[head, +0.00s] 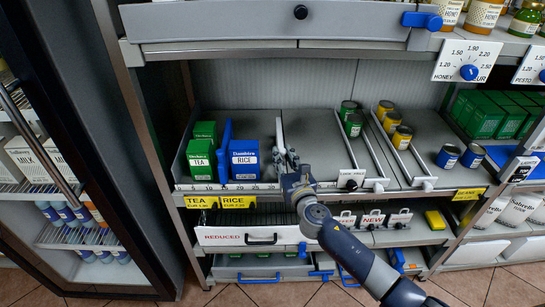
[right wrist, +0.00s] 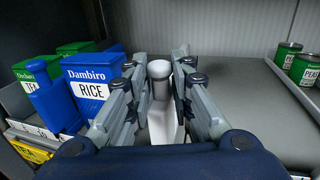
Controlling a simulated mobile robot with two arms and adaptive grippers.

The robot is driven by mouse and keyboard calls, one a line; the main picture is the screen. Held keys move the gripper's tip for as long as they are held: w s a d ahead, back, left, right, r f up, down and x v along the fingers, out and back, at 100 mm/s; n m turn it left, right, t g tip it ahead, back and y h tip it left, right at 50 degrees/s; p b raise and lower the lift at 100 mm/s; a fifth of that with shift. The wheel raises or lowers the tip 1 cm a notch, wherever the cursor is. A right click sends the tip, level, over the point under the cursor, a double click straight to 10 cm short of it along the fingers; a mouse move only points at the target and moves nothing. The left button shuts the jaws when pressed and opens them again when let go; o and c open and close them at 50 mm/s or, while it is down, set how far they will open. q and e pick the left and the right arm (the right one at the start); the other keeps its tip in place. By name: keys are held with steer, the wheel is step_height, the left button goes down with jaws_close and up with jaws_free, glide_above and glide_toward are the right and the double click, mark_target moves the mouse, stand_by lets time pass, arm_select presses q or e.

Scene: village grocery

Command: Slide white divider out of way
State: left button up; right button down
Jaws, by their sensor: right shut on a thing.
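My left gripper is not in view.
Green tea boxes (head: 199,158) and a blue divider (head: 225,150) are left of the rice. The shelf right of the gripper is bare up to green cans (head: 353,124) and another white divider (head: 366,145). Price tags (head: 237,201) line the front edge.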

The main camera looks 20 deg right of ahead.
steer(key=s+d+b, duration=0.1)
steer(key=s+d, duration=0.2)
steer(key=d, duration=0.8)
steer(key=shift+s+d, duration=0.15)
steer(key=shift+f, duration=0.1)
steer(key=c, duration=1.6)
jaws_free()
steer(key=shift+o, duration=0.2)
steer(key=shift+s, duration=0.1)
steer(key=s, duration=1.1)
steer(key=shift+s, duration=0.35)
